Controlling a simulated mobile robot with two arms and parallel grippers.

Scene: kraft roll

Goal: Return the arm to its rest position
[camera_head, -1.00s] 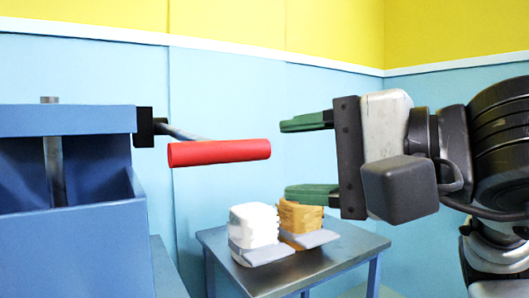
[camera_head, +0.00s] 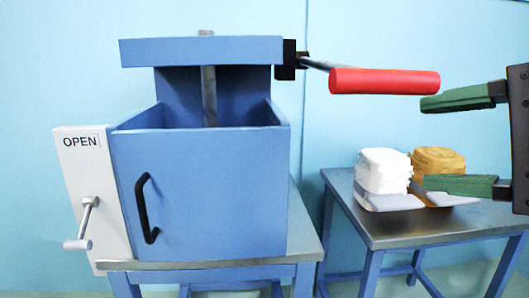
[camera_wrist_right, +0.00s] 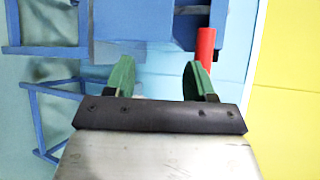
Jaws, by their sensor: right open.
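My right gripper (camera_head: 462,142) is at the right edge of the head view, with its two green fingers spread apart and nothing between them. Its upper fingertip is close to the free end of a red handle (camera_head: 385,81); I cannot tell if they touch. The handle sits on a metal rod at the top right of a blue machine (camera_head: 200,190). In the right wrist view my open gripper (camera_wrist_right: 157,78) shows both green fingers, with the red handle (camera_wrist_right: 206,46) just beyond the right finger. My left gripper is in neither view.
A metal-topped table (camera_head: 390,230) at the right holds a white stack (camera_head: 383,171) and a brown stack (camera_head: 437,163). The machine has a black door handle (camera_head: 147,208) and a white side panel marked OPEN (camera_head: 88,165) with a small crank (camera_head: 84,222).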

